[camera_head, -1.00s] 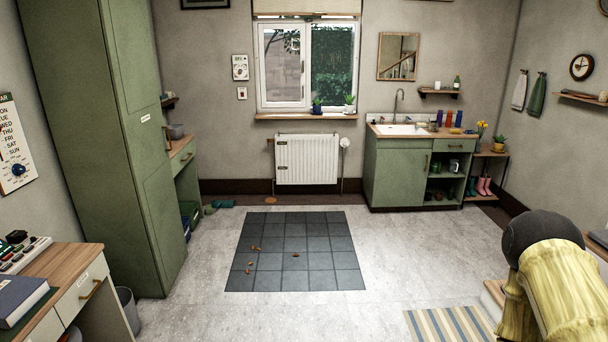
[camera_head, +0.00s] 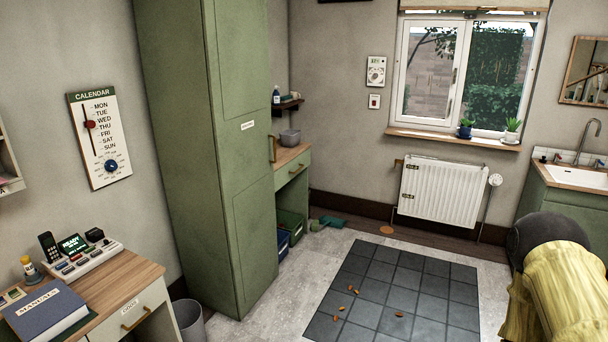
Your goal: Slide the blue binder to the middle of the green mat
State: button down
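A blue binder (camera_head: 44,308) with a white label reading MANUAL lies flat on the wooden desk (camera_head: 128,283) at the lower left of the head view. A narrow dark green strip, which looks like the edge of the green mat (camera_head: 78,328), shows beside and under the binder's near right side. The rest of the mat is hidden by the binder or cut off by the picture's edge. Part of my arm, in a yellow cover with a dark joint, shows at the lower right. My gripper is out of view.
A console (camera_head: 82,256) with a handset and buttons stands behind the binder, with a small bottle (camera_head: 30,267) to its left. A grey bin (camera_head: 189,322) stands right of the desk, near a tall green cabinet (camera_head: 215,160). Orange bits lie on the dark floor tiles (camera_head: 385,290).

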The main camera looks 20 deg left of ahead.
aim_at(44, 314)
jog(key=u, duration=0.8)
jog(key=i, duration=0.85)
jog(key=u, duration=1.05)
